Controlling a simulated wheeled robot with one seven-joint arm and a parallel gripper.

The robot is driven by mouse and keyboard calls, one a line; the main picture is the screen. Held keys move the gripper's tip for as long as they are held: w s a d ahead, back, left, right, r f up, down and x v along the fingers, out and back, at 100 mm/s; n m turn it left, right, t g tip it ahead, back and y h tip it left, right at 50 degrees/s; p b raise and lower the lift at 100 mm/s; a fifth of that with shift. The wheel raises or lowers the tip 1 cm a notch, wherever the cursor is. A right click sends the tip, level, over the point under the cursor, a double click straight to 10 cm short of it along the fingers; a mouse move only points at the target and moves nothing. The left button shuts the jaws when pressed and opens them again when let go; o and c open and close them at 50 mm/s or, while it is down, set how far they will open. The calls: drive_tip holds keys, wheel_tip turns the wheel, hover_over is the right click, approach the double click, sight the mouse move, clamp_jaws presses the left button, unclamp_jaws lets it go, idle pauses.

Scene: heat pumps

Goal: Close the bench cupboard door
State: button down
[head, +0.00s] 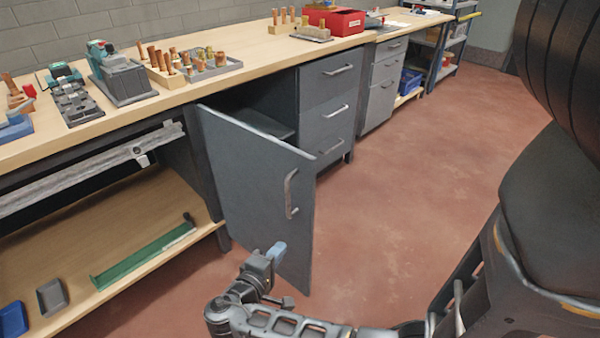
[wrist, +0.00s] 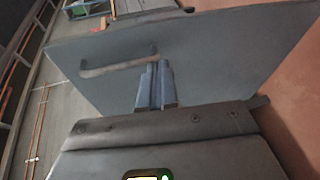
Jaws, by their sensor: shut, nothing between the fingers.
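The bench cupboard door (head: 250,180) is grey and stands wide open, swung out from its hinge side at the left. Its bar handle (head: 290,193) is near the free edge. The dark cupboard opening (head: 262,108) shows behind the door. My gripper (head: 277,252) is in front of the lower part of the door, below the handle. In the wrist view its two blue-grey fingers (wrist: 156,86) are together and empty, pointing at the door face (wrist: 215,50), with the handle (wrist: 115,64) just beyond them. I cannot tell whether the fingertips touch the door.
The wooden bench top (head: 255,50) holds tools, copper fittings and a red box (head: 335,20). Grey drawers (head: 328,100) stand right of the cupboard. A low shelf (head: 120,262) with a green tray lies at the left. The red floor (head: 420,150) at the right is clear.

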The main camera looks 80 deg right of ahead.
sight(308, 182)
drive_tip(key=w+r+m+g+h+p, duration=0.1)
drive_tip(key=w+r+m+g+p, duration=0.3)
drive_tip(key=r, duration=0.7)
drive_tip(key=shift+n+g, duration=0.3)
drive_tip(key=x, duration=0.9)
drive_tip(key=p+x, duration=0.1)
drive_tip(key=x, duration=0.4)
drive_tip(key=shift+s, duration=0.35)
drive_tip(key=shift+d, duration=0.1)
